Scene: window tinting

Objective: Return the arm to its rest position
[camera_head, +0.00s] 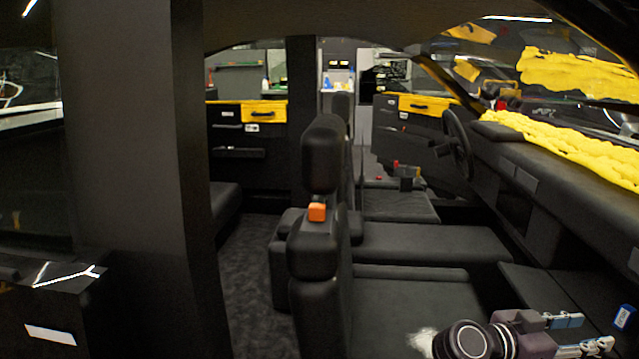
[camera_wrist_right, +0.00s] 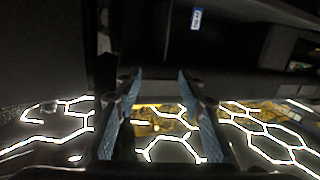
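My right gripper (camera_head: 586,332) is at the lower right of the head view, above the front seat area and below the dashboard. Its two blue-grey fingers stand apart. In the right wrist view the gripper (camera_wrist_right: 159,105) shows a clear gap between its fingers, with nothing held. My left gripper is not in view.
I see a car interior: a black front seat (camera_head: 320,270) with an orange block (camera_head: 317,211), a steering wheel (camera_head: 457,145), and a dashboard (camera_head: 560,155) with yellow material (camera_head: 570,146). A dark pillar (camera_head: 135,150) stands left. A blue label (camera_head: 624,317) lies right of my gripper.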

